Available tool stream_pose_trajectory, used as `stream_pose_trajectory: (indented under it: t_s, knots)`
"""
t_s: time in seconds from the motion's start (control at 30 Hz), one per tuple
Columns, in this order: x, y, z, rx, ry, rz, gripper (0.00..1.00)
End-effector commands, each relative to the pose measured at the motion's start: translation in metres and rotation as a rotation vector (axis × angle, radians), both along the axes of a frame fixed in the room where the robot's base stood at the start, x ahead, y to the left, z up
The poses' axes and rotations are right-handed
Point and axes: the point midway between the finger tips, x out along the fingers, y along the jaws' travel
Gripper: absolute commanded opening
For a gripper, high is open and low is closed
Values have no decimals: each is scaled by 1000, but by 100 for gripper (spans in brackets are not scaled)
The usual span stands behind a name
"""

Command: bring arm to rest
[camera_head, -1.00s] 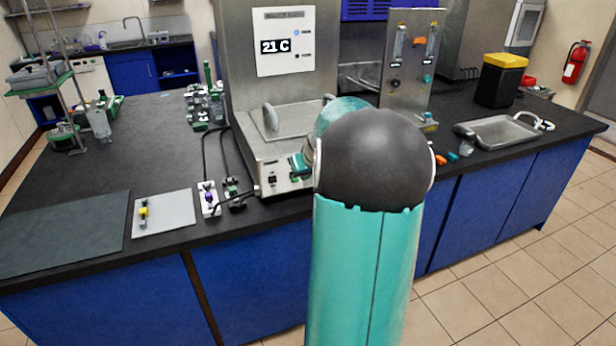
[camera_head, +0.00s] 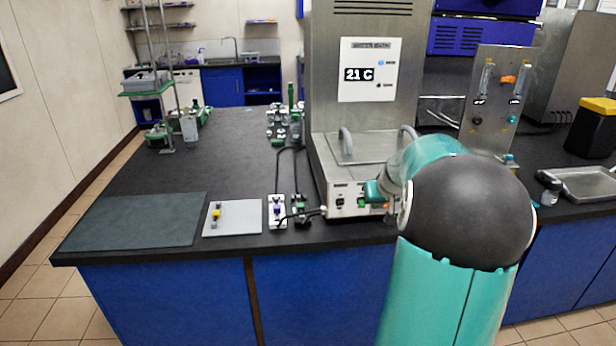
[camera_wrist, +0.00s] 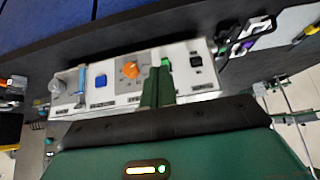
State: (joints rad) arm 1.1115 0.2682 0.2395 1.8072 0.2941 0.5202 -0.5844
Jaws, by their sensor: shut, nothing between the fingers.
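My arm, teal with a black rounded joint, rises at the lower right of the head view. My gripper (camera_head: 372,190) shows as a small green tip in front of the water bath's (camera_head: 345,198) front panel. In the wrist view my gripper's green fingers (camera_wrist: 158,88) are together with nothing between them. They overlap the panel (camera_wrist: 215,80), which has an orange knob (camera_wrist: 130,69), a blue button (camera_wrist: 100,80) and a black switch (camera_wrist: 196,60). I cannot tell whether the fingers touch the panel. Most of the gripper is hidden behind my arm in the head view.
The dark bench (camera_head: 150,165) carries a grey mat (camera_head: 130,222), a pale plate with a yellow-topped piece (camera_head: 234,217) and small clamp-like parts with cables (camera_head: 277,212). A metal tray (camera_head: 588,183) stands right. Open floor (camera_head: 30,290) shows at left.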

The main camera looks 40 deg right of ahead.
Motion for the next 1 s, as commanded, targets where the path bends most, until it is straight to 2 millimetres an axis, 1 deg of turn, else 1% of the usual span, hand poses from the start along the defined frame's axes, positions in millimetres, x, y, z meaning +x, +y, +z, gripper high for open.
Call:
stream_pose_trajectory:
  t_s: [0.17, 0.23, 0.27, 0.37, 0.47, 0.5, 0.53, 0.57, 0.6, 0.67, 0.7, 0.77, 0.8, 0.87, 0.9, 0.97, 1.0]
  knots:
    - [1, 0, 0, 0, 0, 1, 0]
    - [3, 4, 2, -1, 2, 6, 0]
    - [4, 9, 3, -1, 3, 12, 0]
    - [14, 40, 14, -4, 14, 48, 0]
    - [24, 95, 32, -7, 31, 107, 0]
    - [26, 122, 39, -8, 39, 134, 0]
    - [26, 142, 44, -8, 45, 153, 0]
    - [25, 162, 49, -8, 53, 174, 0]
    - [23, 188, 55, -9, 60, 198, 0]
    - [16, 225, 63, -9, 69, 233, 0]
    - [10, 249, 67, -9, 76, 257, 0]
    - [-1, 282, 72, -9, 83, 290, 0]
    - [-10, 303, 75, -8, 87, 312, 0]
    - [-25, 333, 77, -6, 93, 343, 0]
    - [-36, 351, 78, -5, 96, 363, 0]
    - [-54, 376, 79, -2, 98, 394, 0]
    - [-66, 391, 78, 1, 100, 414, 0]
